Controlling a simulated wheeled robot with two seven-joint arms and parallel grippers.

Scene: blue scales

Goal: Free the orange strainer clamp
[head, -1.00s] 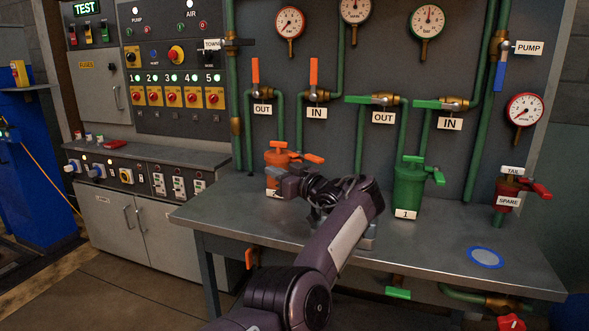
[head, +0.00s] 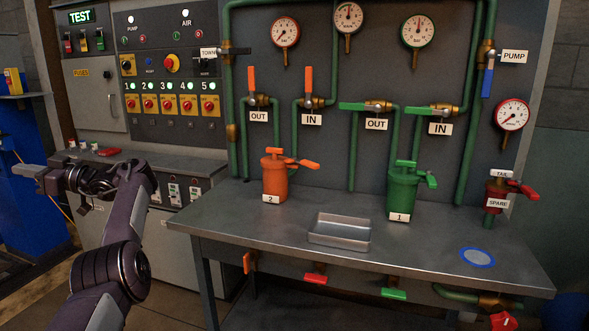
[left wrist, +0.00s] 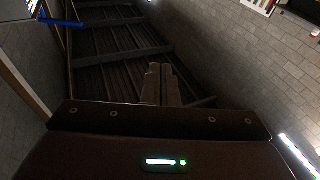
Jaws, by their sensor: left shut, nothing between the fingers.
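The orange strainer (head: 274,183), labelled 2, stands upright at the back of the metal bench. A T-shaped orange piece (head: 273,151) is on its top, and an orange lever (head: 308,164) sticks out to its right. I cannot tell which part is the clamp or whether it is loose. My left gripper (head: 30,173) is far left of the strainer, off the bench, shut and empty. Its closed fingers also show in the left wrist view (left wrist: 162,86), where the strainer does not appear. My right gripper is not in view.
An empty metal tray (head: 318,238) sits on the bench, with a green strainer (head: 401,192) labelled 1 behind it to the right. A blue ring (head: 478,265) lies farther right. Pipes and upright orange valve handles (head: 308,79) rise behind. The bench's left front is clear.

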